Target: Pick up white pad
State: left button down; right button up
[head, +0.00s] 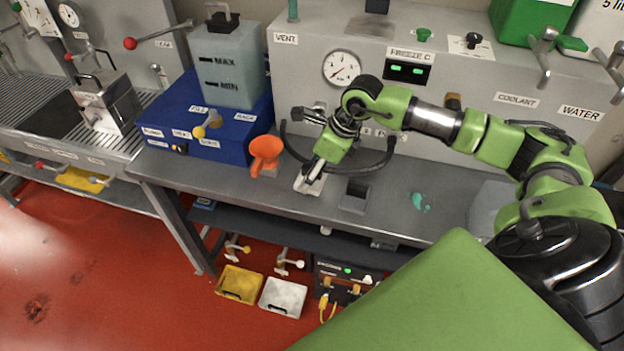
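A small white pad (306,186) lies on the grey bench top (395,207), between the orange funnel and a dark square recess. My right arm reaches in from the right, and its gripper (314,174) points down at the pad. The fingertips are over the pad or touching it; they cover part of it. From this angle I cannot tell whether the fingers are open or closed on the pad. My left gripper is not in view.
An orange funnel (265,153) stands close left of the pad, beside a blue box (177,116) with a grey tank (228,67). A dark square holder (355,197) is close right. A black hose (377,168) curves behind the gripper. A teal spill (420,202) lies farther right.

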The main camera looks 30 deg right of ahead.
jog(key=s+r+b, duration=0.2)
jog(key=s+r, duration=0.3)
jog(key=shift+s+a+r, duration=0.25)
jog(key=shift+a, duration=0.2)
jog(key=s+r+b, duration=0.1)
jog(key=s, duration=0.1)
jog(key=s+a+r+b, duration=0.1)
jog(key=s, duration=0.2)
jog(key=s+r+b, duration=0.1)
jog(key=s, duration=0.1)
jog(key=shift+s+a+r, duration=0.15)
jog(key=shift+a+r, duration=0.05)
jog(key=shift+a, duration=0.1)
jog(key=shift+s+a+r, duration=0.15)
jog(key=shift+s+r, duration=0.15)
jog(key=shift+s, duration=0.15)
